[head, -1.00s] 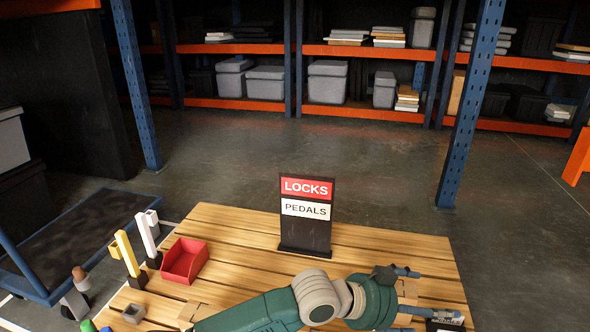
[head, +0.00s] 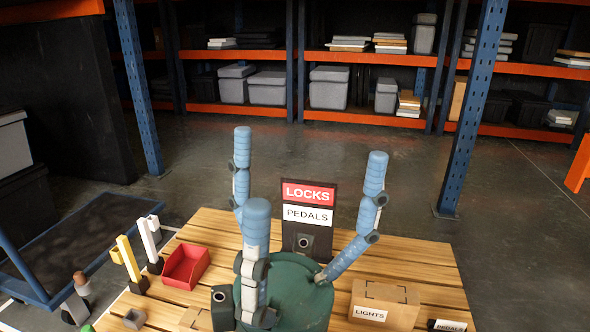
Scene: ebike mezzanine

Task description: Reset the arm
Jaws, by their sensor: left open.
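My left gripper (head: 292,205) is raised at the front middle of the wooden table (head: 405,262). Its blue fingers point up and are spread wide apart, with nothing between them. Its green palm hides part of the table and the lower part of the sign. The black sign (head: 308,205) with a red LOCKS label and a white PEDALS label stands behind the fingers. My right gripper is not in the head view.
A red bin (head: 187,266), a yellow post (head: 128,259) and a white post (head: 149,240) stand at the table's left. A cardboard box labelled LIGHTS (head: 384,304) sits at front right. A blue-framed cart (head: 78,241) is beyond the left edge. Shelves (head: 365,117) stand far behind.

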